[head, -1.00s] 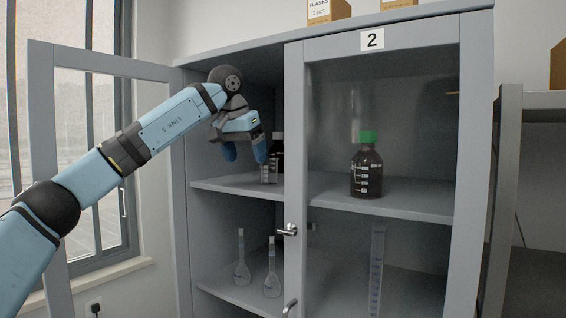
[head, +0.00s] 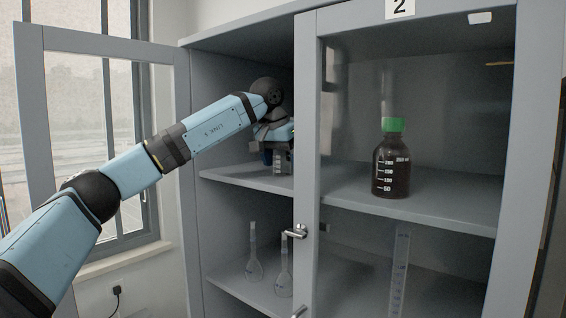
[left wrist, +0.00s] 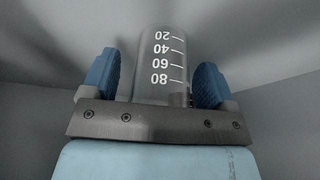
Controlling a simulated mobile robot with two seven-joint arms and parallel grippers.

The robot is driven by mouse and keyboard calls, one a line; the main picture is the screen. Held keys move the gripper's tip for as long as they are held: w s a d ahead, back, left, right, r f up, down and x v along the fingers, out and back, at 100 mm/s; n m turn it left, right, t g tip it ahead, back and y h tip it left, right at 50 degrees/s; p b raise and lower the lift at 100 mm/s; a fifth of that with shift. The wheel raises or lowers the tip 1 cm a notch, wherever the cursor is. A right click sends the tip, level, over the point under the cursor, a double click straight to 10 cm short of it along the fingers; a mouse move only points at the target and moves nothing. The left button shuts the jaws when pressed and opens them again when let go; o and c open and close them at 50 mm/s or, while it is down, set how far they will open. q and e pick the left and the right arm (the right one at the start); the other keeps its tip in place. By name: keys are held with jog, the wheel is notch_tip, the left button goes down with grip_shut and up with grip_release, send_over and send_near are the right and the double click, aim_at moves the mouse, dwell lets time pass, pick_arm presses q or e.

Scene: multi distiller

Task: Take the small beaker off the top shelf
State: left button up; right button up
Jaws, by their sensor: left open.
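The small clear beaker (left wrist: 163,50) with white marks from 20 to 80 shows in the left wrist view, between the two blue fingers of my left gripper (left wrist: 156,68). The fingers are open, with a visible gap on the left side of the glass; the right finger is nearer to it. In the head view my left gripper (head: 272,155) is inside the open left half of the cabinet, just above the top shelf (head: 225,176). It hides most of the beaker there. My right gripper is not in view.
A dark bottle with a green cap (head: 392,160) stands on the shelf behind the closed right glass door. The door frame (head: 307,170) is close to the right of my gripper. Flasks (head: 254,262) stand on the lower shelf. The open left door (head: 30,120) is swung outward.

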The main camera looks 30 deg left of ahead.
pick_arm(q)
jog(key=shift+s, duration=0.15)
jog(key=shift+c, duration=0.2)
jog(key=shift+f, duration=0.1)
jog(key=c, duration=1)
jog(key=shift+o, duration=0.2)
